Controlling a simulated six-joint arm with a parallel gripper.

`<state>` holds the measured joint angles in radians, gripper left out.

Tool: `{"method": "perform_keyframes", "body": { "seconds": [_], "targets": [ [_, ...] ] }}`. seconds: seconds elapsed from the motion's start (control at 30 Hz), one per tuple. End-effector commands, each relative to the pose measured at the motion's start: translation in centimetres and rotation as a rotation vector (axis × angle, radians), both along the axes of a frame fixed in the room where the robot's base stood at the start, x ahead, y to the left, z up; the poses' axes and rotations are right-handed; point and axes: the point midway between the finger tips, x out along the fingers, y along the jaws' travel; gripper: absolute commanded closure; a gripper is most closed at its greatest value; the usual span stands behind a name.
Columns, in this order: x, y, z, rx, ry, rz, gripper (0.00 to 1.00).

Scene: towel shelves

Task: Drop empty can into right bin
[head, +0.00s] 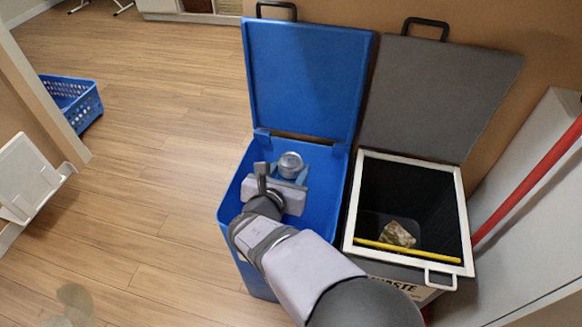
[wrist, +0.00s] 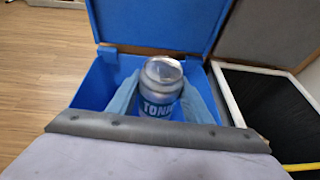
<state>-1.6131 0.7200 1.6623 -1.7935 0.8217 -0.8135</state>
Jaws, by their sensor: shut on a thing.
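A silver can (head: 290,164) is held over the open blue bin (head: 330,190), which is the left one of two. In the wrist view the can (wrist: 162,88) stands upright between the two fingers and shows the lettering "TONI", the rest hidden. My gripper (head: 288,175) is shut on the can, with the blue bin's walls around and below it. The right bin (head: 454,205) is dark grey with a white rim, and its lid is open. It also shows in the wrist view (wrist: 232,95). A crumpled scrap (head: 397,234) lies inside the right bin.
The blue lid (head: 306,75) and grey lid (head: 430,90) stand raised behind the bins. A yellow bar (head: 405,251) crosses the right bin's front inside. A red pole (head: 530,180) is at the right. A blue basket (head: 75,98) sits on the floor at the left.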

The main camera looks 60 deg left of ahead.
Motion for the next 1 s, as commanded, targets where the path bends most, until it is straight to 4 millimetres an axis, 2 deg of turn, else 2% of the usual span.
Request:
{"method": "perform_keyframes", "body": {
  "seconds": [0.03, 0.33, 0.77, 0.8, 0.87, 1.0],
  "targets": [
    [0.0, 0.0, -1.0, -0.002, 0.0, -0.001, 0.75],
    [0.0, 0.0, -3.6, 0.0, 0.0, -0.001, 0.75],
    [0.0, 0.0, -4.1, 0.0, 0.0, 0.0, 0.75],
    [0.0, 0.0, -4.1, 0.0, 0.0, 0.0, 0.47],
    [0.0, 0.0, -4.1, 0.0, 0.0, 0.0, 0.33],
    [0.0, 0.0, -4.1, 0.0, 0.0, 0.0, 0.33]
  ]
}}
